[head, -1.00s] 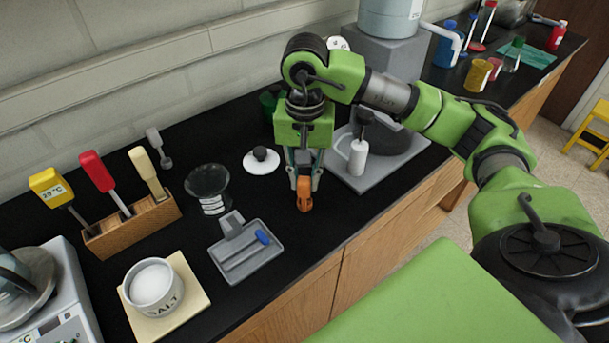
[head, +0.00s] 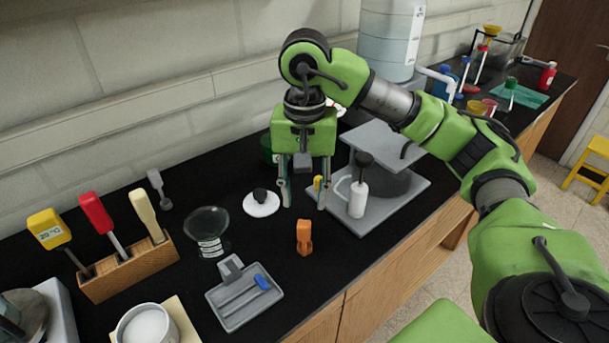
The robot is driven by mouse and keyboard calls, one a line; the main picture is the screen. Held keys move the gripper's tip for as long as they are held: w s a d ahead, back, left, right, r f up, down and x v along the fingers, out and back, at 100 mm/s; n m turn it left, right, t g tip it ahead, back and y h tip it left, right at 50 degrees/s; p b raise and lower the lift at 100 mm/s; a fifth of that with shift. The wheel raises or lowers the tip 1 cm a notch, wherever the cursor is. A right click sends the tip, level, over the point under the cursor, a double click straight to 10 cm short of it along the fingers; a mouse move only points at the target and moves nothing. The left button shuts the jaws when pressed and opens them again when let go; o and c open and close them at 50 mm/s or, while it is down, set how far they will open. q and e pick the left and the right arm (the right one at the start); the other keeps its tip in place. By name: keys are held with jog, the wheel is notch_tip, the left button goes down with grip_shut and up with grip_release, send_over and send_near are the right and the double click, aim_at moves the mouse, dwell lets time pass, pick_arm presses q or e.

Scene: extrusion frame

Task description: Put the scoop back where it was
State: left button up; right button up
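My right gripper (head: 303,204) is open, fingers pointing down, with nothing between its fingertips. It is above and behind a small orange piece (head: 304,238) that stands on the black bench, apart from it. Which thing is the scoop is not certain. A grey tool with a round end and a square handle (head: 158,188) is behind the wooden rack. My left gripper is not in view.
The wooden rack (head: 128,273) holds yellow, red and cream-handled tools. A glass dish (head: 208,222), a white lidded disc (head: 261,205) and a white salt bowl (head: 147,326) stand nearby. A grey stand with a white bottle (head: 357,200) is at right. The bench right of the orange piece is clear.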

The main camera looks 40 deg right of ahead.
jog(key=shift+r+p, duration=0.3)
jog(key=shift+r, duration=2)
